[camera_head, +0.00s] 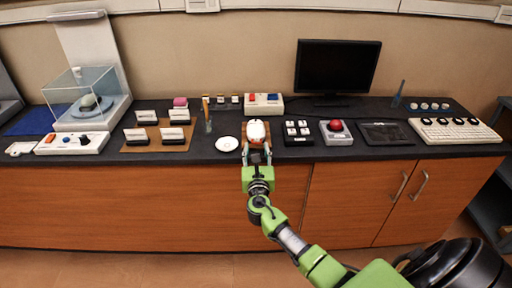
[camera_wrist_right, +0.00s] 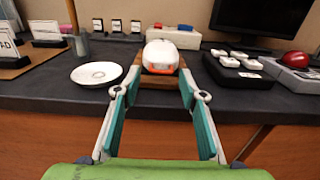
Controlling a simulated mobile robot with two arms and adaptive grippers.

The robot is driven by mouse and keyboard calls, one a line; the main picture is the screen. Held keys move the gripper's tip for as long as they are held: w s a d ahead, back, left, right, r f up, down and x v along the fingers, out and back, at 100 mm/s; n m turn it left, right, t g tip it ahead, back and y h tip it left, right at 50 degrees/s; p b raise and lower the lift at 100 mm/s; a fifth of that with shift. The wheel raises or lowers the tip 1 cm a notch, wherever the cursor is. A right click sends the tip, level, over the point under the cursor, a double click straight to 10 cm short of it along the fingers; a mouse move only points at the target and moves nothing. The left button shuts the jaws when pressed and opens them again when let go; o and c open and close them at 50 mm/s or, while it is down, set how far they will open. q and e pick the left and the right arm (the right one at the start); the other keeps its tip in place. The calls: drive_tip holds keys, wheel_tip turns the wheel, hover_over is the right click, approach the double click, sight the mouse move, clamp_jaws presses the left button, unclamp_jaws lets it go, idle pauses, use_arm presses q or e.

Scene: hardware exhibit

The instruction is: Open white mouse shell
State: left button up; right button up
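The white mouse (camera_head: 257,131) sits on a small brown wooden stand on the dark counter. In the right wrist view the mouse shell (camera_wrist_right: 161,54) is rounded and white, with an orange-red strip (camera_wrist_right: 160,69) along its near edge. My right gripper (camera_head: 257,153) is at the counter's front edge, just in front of the mouse. In the right wrist view its two teal fingers (camera_wrist_right: 160,92) are spread wide, with nothing between their tips; the mouse lies beyond them. I cannot tell whether the tips touch the wooden stand (camera_wrist_right: 178,80). My left gripper is not in view.
A white round dish (camera_head: 227,144) lies left of the mouse. A block with white keys (camera_head: 298,132) and a red-button box (camera_head: 336,132) stand to the right. Behind are a white box with red and blue buttons (camera_head: 264,104) and a monitor (camera_head: 337,67).

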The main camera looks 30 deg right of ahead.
sight(256, 131)
drive_tip(key=shift+x, duration=1.15)
